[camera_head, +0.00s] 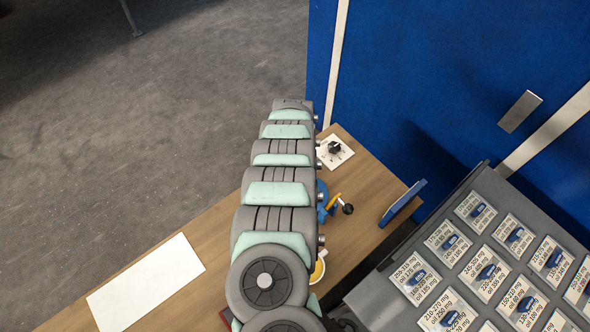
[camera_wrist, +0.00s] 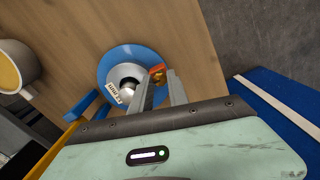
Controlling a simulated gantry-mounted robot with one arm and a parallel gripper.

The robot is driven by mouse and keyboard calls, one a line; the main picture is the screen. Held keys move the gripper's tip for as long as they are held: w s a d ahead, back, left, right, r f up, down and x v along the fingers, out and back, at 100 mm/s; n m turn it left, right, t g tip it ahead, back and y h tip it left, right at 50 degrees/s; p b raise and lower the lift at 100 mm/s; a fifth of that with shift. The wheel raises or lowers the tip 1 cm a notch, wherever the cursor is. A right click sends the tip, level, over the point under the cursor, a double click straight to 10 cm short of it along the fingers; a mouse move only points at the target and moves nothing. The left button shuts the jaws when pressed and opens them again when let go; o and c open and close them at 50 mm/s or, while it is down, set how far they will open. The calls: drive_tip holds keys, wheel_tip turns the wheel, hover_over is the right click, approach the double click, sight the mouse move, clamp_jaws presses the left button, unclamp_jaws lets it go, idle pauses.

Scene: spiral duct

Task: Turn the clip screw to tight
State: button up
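In the wrist view, a blue round part (camera_wrist: 112,62) lies on the wooden table with a silver piece (camera_wrist: 124,74) and a small white label at its centre. A small orange piece (camera_wrist: 157,73), possibly the clip screw, shows at its right edge. My gripper (camera_wrist: 161,78) has two grey fingers apart, with table visible between them. The orange piece is at the fingertips; I cannot tell whether they touch it.
A white plate with a black knob (camera_head: 335,149) sits farther back on the table. A yellow-lined cup (camera_wrist: 12,68) is to the left in the wrist view. A blue upright panel (camera_head: 402,203) and a grey label rack (camera_head: 470,262) stand right. White paper (camera_head: 146,281) lies front left.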

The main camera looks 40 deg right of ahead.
drive_tip(key=o, duration=0.4)
wheel_tip(320, 180, up, 11)
idle(0.6)
drive_tip(key=shift+f, duration=0.1)
idle(0.4)
